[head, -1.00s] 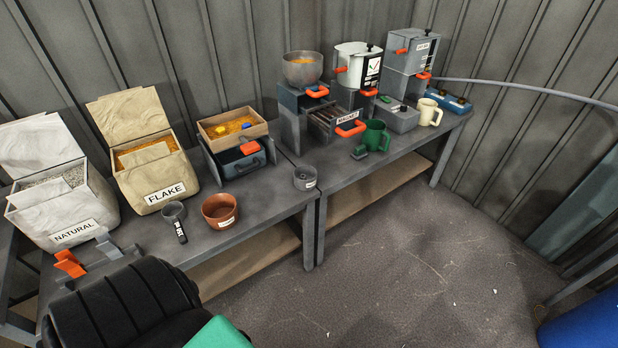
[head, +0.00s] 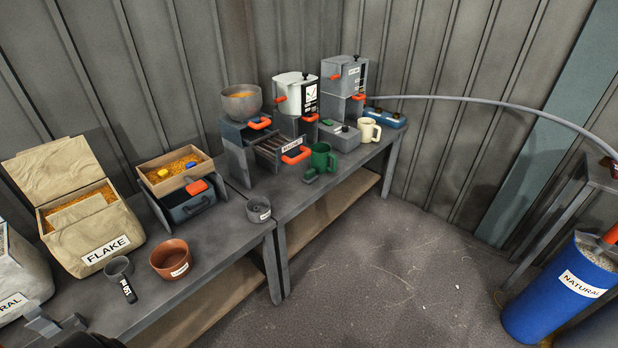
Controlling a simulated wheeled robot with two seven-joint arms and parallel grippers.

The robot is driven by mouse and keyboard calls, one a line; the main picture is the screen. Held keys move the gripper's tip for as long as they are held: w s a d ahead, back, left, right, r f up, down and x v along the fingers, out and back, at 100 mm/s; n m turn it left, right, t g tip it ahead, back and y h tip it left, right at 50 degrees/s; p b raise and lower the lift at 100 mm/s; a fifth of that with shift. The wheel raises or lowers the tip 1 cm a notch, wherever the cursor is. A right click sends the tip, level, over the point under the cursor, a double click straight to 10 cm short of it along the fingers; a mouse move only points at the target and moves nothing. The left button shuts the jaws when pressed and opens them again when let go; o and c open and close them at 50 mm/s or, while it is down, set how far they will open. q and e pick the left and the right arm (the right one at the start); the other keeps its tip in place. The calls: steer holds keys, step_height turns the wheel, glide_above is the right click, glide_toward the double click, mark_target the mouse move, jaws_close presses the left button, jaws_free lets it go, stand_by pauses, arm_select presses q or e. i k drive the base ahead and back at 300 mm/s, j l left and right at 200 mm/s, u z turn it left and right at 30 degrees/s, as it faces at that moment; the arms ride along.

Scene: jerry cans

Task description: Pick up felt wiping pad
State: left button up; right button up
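I cannot tell for sure which thing is the felt wiping pad. A small dark grey-green block (head: 309,176) lies on the bench beside the green mug (head: 322,158), at its front left; it may be the pad, but it is too small to make out as felt.
The grey bench (head: 222,240) holds a FLAKE bag (head: 85,225), a terracotta bowl (head: 171,260), a dark scoop (head: 119,270), a grey cup (head: 258,209) and a cream mug (head: 369,131). A blue NATURAL cylinder (head: 560,295) stands at right. The floor between is open.

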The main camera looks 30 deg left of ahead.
mark_target(310, 176)
steer(key=i+z, duration=0.2)
steer(key=i, duration=1.7)
steer(key=i+l+u, duration=0.1)
steer(key=i+u, duration=0.3)
steer(key=i+l+u, duration=0.2)
steer(key=u, duration=0.15)
steer(key=i+l+u, duration=0.4)
steer(key=i+j, duration=0.05)
steer(key=j, duration=0.05)
